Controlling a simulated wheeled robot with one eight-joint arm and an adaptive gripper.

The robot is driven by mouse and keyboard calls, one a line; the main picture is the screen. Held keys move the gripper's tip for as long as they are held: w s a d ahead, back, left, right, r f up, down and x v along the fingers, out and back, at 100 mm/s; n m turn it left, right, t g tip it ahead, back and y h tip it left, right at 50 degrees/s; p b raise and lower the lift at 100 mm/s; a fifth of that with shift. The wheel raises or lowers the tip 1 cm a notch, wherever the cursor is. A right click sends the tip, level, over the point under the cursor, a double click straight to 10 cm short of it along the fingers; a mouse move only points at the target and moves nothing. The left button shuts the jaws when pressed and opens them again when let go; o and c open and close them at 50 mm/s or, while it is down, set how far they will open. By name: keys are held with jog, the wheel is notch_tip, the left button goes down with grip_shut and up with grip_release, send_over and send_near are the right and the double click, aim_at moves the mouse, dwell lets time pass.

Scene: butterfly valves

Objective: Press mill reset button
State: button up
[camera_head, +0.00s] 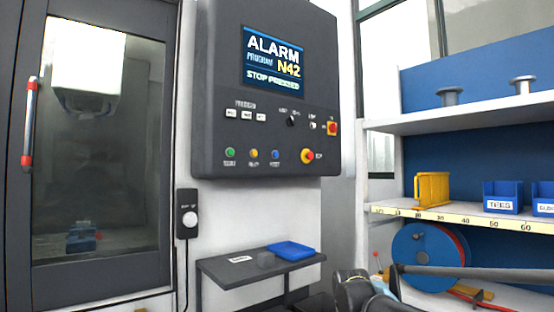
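The mill's dark control panel (210,80) hangs at the upper middle, its screen (273,62) reading "ALARM", "PROGRAM N42" and "STOP PRESSED". The small labels under the buttons are too blurred to read surely, so I cannot tell which one is reset. My dark arm parts show at the bottom right of centre, well below the panel. My gripper cannot be made out.
A small dark shelf (225,271) with a blue tray (291,250) juts out below the panel. The mill door (60,272) with a red-ended handle is at left. Shelving (450,122) with a yellow holder (432,189) and blue bins (502,197) is at right.

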grip_shut()
dwell(1.4)
